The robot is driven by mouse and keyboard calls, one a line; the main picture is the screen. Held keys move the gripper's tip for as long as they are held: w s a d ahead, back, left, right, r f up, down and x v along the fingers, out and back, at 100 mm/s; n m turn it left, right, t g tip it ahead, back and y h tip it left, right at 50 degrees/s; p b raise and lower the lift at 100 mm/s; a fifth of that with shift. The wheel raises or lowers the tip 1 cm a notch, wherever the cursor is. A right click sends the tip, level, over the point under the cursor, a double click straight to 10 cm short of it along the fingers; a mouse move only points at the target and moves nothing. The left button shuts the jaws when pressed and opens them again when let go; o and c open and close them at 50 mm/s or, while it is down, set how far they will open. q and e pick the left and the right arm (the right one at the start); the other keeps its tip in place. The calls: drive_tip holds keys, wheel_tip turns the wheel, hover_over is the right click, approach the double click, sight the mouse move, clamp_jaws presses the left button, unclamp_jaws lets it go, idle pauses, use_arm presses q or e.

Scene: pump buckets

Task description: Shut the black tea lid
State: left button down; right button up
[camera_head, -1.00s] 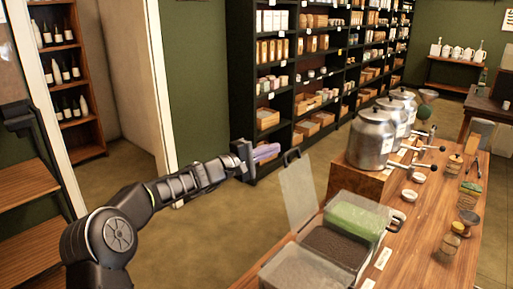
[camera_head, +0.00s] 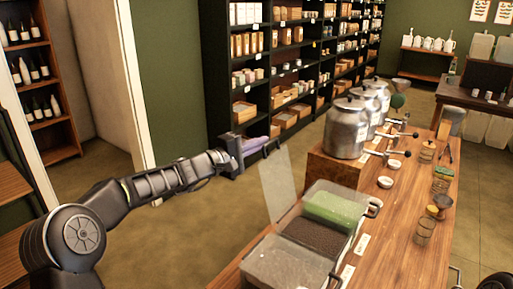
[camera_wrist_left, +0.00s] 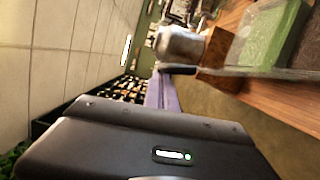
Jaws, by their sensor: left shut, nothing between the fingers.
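The clear lid (camera_head: 277,185) stands upright and open at the left side of the bins, by the dark-filled black tea bin (camera_head: 316,236). My left gripper (camera_head: 262,143) has purple fingers, shut and empty, at the lid's top edge; I cannot tell whether they touch it. In the left wrist view the purple fingers (camera_wrist_left: 165,92) point toward a dark handle (camera_wrist_left: 179,69) just beyond them, and the lid shows edge-on at the right. My right gripper is not in view.
A green-filled bin (camera_head: 335,209) sits behind the black tea bin, and a clear-covered bin (camera_head: 282,264) in front. Metal canisters (camera_head: 345,130) stand on a wooden box farther back. Small cups and whisks lie on the counter (camera_head: 400,235). Floor left of the counter is clear.

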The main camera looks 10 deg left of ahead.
use_arm(q)
drive_tip(key=s+d+f+m+y+b, duration=0.1)
drive_tip(key=s+d+m+b, duration=0.25)
drive_tip(key=d, duration=0.45)
drive_tip(key=s+d+f+m+g+y+b, duration=0.1)
drive_tip(key=s+d+m+b, duration=0.2)
drive_tip(key=d, duration=0.5)
drive_tip(key=s+d+f+m+y+b, duration=0.1)
drive_tip(key=s+d+f+m, duration=0.15)
drive_tip(key=d+m, duration=0.4)
drive_tip(key=s+d+f+m+y, duration=0.1)
drive_tip(key=d+f, duration=0.3)
drive_tip(key=f, duration=0.4)
drive_tip(key=s+d+f+m+y, duration=0.1)
drive_tip(key=d+f, duration=0.3)
drive_tip(key=f, duration=0.4)
drive_tip(key=shift+s+d+f+m+p, duration=0.25)
drive_tip(key=shift+s+d+m+p, duration=0.15)
drive_tip(key=shift+s+m, duration=0.45)
drive_tip(key=shift+f, duration=0.1)
